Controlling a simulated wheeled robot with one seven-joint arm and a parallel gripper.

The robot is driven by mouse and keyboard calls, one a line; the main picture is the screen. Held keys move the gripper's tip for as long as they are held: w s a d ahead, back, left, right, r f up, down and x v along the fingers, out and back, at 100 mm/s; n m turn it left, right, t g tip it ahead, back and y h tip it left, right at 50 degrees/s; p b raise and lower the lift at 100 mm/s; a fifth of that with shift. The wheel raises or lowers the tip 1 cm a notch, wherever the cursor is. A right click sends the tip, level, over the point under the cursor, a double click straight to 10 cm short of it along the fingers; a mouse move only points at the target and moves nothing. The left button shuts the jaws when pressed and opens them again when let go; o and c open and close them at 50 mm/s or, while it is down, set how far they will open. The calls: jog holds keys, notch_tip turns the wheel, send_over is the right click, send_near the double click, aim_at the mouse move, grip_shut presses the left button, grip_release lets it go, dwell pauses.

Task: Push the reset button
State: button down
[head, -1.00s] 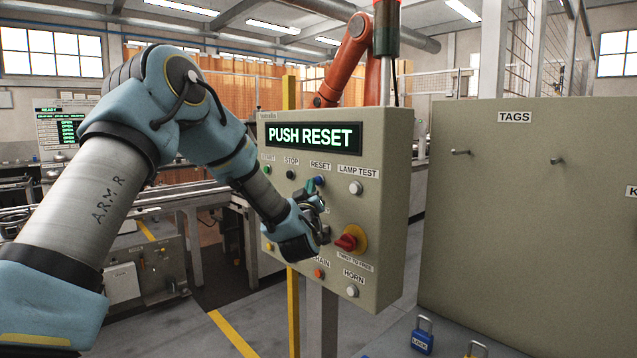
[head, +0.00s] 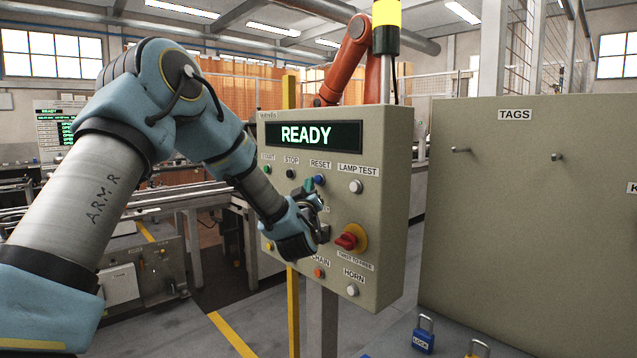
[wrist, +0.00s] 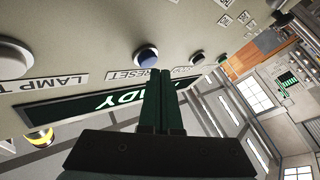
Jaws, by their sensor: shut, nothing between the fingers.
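The blue reset button (head: 320,180) sits under the RESET label on the beige control panel (head: 388,215). It also shows in the wrist view (wrist: 146,58), beyond the fingertips. My gripper (head: 312,186) is shut and empty, with its fingertips just left of and slightly below the button in the head view. In the wrist view the closed dark fingers (wrist: 163,88) end short of the button, and a gap shows between them. The panel display (head: 313,135) reads READY in green.
The lamp test button (head: 355,187) is to the right. Stop (head: 290,174) and start (head: 267,170) buttons lie to the left. A beige TAGS cabinet (head: 530,210) stands at right, with a blue padlock (head: 423,338) in front.

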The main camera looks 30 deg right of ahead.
jog(key=shift+s+a, duration=0.1)
jog(key=shift+a, duration=0.3)
jog(key=s+a+b, duration=0.1)
jog(key=a+b, duration=0.1)
jog(key=a, duration=0.4)
dwell(0.3)
dwell(0.8)
jog(key=a+f+m+g+y, duration=0.1)
jog(key=a+f+g+y, duration=0.3)
jog(key=a+f, duration=0.55)
jog(key=a+f+m+g+y, duration=0.1)
jog(key=a+f+g+y, duration=0.4)
jog(key=a, duration=0.8)
jog(key=s+a+f+n+g+y, duration=0.1)
jog(key=s+a+f+g, duration=0.2)
jog(key=s+a, duration=0.6)
jog(key=s+a+f+n+g+y, duration=0.1)
jog(key=s+a+f+g+y, duration=0.1)
jog(key=s+a, duration=0.7)
jog(key=shift+a+f+g, duration=0.65)
jog(key=shift+f+g, duration=0.15)
jog(key=shift+g, duration=0.1)
